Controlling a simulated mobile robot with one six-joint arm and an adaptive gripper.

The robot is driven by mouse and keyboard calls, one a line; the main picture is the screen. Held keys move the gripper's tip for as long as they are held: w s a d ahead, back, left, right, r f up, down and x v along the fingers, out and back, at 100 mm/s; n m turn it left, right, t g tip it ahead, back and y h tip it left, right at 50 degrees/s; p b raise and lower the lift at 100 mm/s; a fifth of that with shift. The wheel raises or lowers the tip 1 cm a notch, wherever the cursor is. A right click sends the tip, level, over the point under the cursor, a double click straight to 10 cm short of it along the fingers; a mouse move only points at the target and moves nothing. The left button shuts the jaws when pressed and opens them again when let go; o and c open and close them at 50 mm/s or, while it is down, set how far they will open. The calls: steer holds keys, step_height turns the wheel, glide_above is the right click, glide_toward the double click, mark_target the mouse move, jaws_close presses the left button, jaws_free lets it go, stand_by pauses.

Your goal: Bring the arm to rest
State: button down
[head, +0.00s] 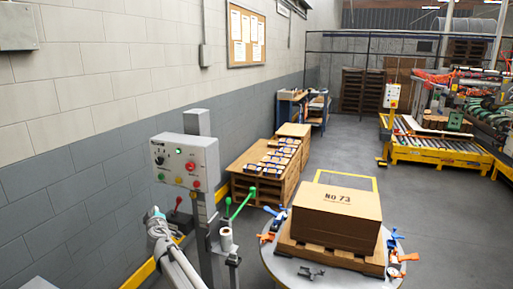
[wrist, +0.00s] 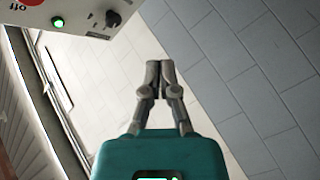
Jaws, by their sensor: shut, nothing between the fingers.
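My gripper (wrist: 160,68) shows in the wrist view with its two grey fingers together and nothing between them. Beyond the fingertips are a pale wall and grey-blue wall blocks. A control box (wrist: 88,14) with a lit green lamp, a black knob and a red "off" button is at the upper left of that view, apart from the fingers. The control box also shows in the head view (head: 184,160), on a grey post. Grey arm parts of mine rise at the lower left of the head view, below the box. The gripper itself is not clear there.
A round table (head: 290,268) carries a cardboard box (head: 336,215) marked "No 73" on a wooden pallet (head: 330,256), with several clamps around it. A green-handled lever (head: 240,203) stands beside the post.

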steer(key=s+d+f+m+g+h+p, duration=0.1)
steer(key=d+f+m+g+h, duration=0.15)
steer(key=d, duration=0.95)
steer(key=s+d+f+m+g+h, duration=0.15)
steer(key=d+m+h, duration=0.25)
steer(key=d, duration=0.8)
steer(key=d+f+m+g+h+p, duration=0.1)
steer(key=d+f+m+h, duration=0.25)
steer(key=d, duration=0.85)
steer(key=s+d+f+m+g+y+p, duration=0.1)
steer(key=s+d+f+m+g, duration=0.1)
steer(key=s+d+g, duration=0.3)
steer(key=s+d+f+m+g+y+p, duration=0.1)
steer(key=s+d+g, duration=0.4)
steer(key=s+d, duration=0.8)
steer(key=s+f+m+y, duration=0.1)
steer(key=s+f, duration=0.1)
steer(key=s, duration=0.4)
steer(key=shift+m+g, duration=0.3)
steer(key=shift+g, duration=0.1)
steer(key=shift+f, duration=0.15)
